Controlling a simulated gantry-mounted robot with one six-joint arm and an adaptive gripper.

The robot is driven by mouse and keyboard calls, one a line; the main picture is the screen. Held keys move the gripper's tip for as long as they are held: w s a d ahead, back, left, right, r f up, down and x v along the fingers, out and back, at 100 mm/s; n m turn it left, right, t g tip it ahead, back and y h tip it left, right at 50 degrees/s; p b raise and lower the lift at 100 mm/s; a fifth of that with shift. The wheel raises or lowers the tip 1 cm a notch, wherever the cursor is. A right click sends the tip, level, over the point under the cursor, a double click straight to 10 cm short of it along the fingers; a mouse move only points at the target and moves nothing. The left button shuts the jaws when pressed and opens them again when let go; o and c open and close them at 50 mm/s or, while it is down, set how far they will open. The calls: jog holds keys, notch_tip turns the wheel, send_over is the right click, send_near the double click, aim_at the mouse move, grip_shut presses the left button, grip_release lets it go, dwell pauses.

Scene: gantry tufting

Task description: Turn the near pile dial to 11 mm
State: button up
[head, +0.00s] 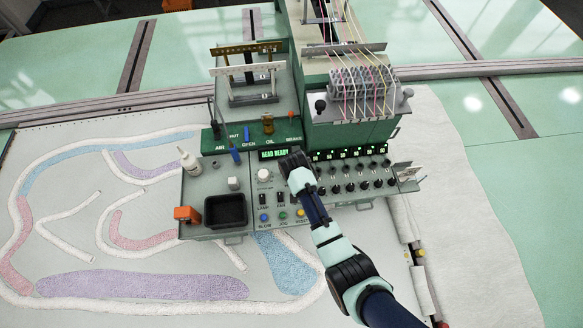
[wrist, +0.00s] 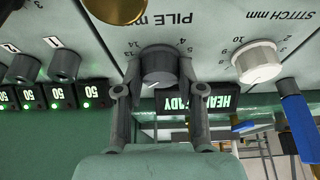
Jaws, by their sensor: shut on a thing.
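The pile dial (wrist: 158,66) is a dark grey round knob under the upside-down label "PILE mm" in the wrist view. Numbers are printed around it, some hidden by the fingers. A small pale mark shows at the knob's lower edge, but I cannot read its exact setting. My gripper (wrist: 158,72) has one finger on each side of the knob and is shut on it. In the head view my gripper (head: 295,164) is over the control panel, right of the white stitch dial, and hides the pile dial.
The white stitch dial (wrist: 257,62) stands beside the pile dial, with a blue lever (wrist: 298,118) near it. The green display (head: 275,154) reads "HEAD READY" and is partly covered. Several small dark knobs (head: 350,187) lie right of my gripper. A black tray (head: 226,210) sits left.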

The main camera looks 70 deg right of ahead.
jog(key=shift+w+m, duration=0.1)
jog(key=shift+m, duration=0.4)
jog(key=shift+g, duration=0.3)
jog(key=o, duration=1.1)
jog(key=shift+o, duration=0.2)
jog(key=v, duration=1.2)
